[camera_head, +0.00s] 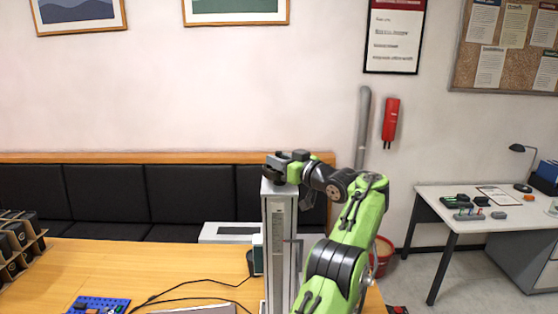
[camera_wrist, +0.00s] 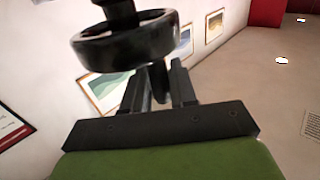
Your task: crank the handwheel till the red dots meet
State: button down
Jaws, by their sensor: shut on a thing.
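The dark handwheel (camera_head: 274,170) sits on top of the tall grey column (camera_head: 268,230) of the laser marker. In the wrist view the black wheel (camera_wrist: 128,45) fills the top left, with its rim close to my fingers. My gripper (camera_head: 290,158) is at the wheel's top in the head view. In the wrist view its two fingers (camera_wrist: 160,85) are shut on a dark peg, which looks like the wheel's crank handle. The fingers and wheel hide part of it. No red dots show in either view.
The wooden table (camera_head: 120,262) holds a black cable (camera_head: 190,284), a blue board (camera_head: 98,304) and a brown rack (camera_head: 18,240) at the left. A white desk (camera_head: 500,215) is at the right. My green arm covers the area right of the column.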

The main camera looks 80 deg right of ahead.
jog(key=shift+r, duration=0.1)
jog(key=c, duration=1.1)
grip_release()
jog(key=shift+d, duration=0.15)
jog(key=shift+o, duration=0.2)
jog(key=b+v, duration=0.4)
jog(key=v, duration=1.1)
jog(key=shift+s+a, duration=0.25)
jog(key=shift+a, duration=0.05)
